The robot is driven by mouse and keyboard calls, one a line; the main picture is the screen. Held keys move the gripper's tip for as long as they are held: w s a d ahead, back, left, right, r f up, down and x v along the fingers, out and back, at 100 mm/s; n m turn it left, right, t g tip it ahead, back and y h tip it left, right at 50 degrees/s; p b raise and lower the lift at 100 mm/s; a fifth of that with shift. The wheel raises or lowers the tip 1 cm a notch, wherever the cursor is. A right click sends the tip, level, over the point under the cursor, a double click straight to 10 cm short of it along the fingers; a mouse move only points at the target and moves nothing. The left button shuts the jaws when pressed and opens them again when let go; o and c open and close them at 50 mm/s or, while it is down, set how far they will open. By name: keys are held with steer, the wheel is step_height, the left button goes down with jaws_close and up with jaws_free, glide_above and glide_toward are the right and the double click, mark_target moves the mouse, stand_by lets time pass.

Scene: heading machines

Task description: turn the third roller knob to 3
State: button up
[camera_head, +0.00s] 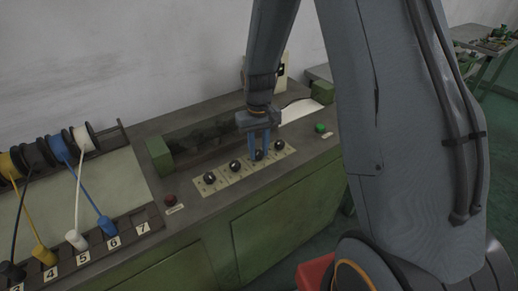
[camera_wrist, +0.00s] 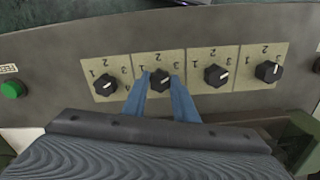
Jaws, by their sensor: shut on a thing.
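A row of black roller knobs sits on pale numbered plates on the green machine's top. The third roller knob (camera_head: 258,156) from the left has my gripper (camera_head: 259,150) over it. In the wrist view this knob (camera_wrist: 160,83) is second from the left, between the two blue fingers of my gripper (camera_wrist: 161,84). The fingers are shut on its sides. Its plate shows numbers around it. Its white pointer mark is partly visible but too small to read surely against the numbers.
Other knobs stand close on both sides: first (camera_head: 209,178), second (camera_head: 235,166) and fourth (camera_head: 279,145). A green button (camera_head: 320,128) lies to the right and a red button (camera_head: 170,199) to the left. Wire spools (camera_head: 83,138) and numbered cable plugs stand at far left.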

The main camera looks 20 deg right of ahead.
mark_target(259, 152)
steer(key=shift+w, duration=0.1)
stand_by(0.4)
steer(key=o, duration=1)
steer(key=shift+o, duration=0.2)
steer(key=shift+r, duration=0.1)
steer(key=shift+r+b, duration=0.95)
steer(key=shift+r, duration=2.9)
steer(key=s+r+t, duration=0.1)
steer(key=s, duration=1.7)
steer(key=shift+m, duration=0.4)
